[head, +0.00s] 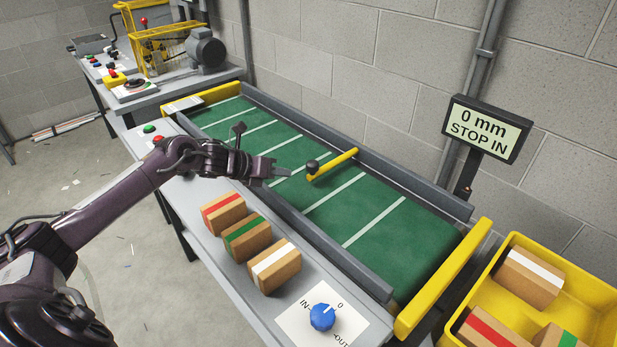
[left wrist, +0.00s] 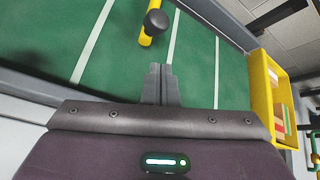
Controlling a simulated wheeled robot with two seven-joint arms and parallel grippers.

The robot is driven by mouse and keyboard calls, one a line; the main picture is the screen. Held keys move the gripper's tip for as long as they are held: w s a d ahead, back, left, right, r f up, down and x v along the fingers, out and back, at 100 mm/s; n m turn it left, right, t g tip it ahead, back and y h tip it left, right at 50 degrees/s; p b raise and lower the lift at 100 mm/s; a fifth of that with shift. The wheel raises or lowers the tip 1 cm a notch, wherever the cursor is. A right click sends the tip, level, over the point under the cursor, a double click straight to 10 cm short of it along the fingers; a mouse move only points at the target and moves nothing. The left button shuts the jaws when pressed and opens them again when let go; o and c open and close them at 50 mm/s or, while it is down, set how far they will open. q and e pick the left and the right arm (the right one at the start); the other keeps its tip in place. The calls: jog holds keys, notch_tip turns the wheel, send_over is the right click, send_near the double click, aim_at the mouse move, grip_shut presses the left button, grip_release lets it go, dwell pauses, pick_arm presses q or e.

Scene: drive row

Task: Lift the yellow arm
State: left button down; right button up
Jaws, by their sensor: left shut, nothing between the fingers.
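The yellow arm (head: 333,164) lies low across the green conveyor belt, with a black knob (head: 312,167) at its near end. In the left wrist view the yellow arm (left wrist: 146,37) and its black knob (left wrist: 157,20) show just ahead of the fingertips. My left gripper (head: 285,172) reaches in from the left over the belt's near side. Its fingers (left wrist: 160,72) are together and empty, a short gap from the knob, not touching it. My right gripper is in neither view.
The green belt (head: 374,215) has white stripes and grey side rails. Several boxes (head: 248,237) and a blue dial (head: 322,317) sit on the near ledge. A sign (head: 487,127) reads "0 mm STOP IN". A yellow bin (head: 597,318) with boxes stands at the right.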

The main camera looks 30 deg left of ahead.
pick_arm(q)
jog(key=p+x, duration=0.1)
jog(key=x, duration=0.9)
jog(key=shift+r, duration=0.1)
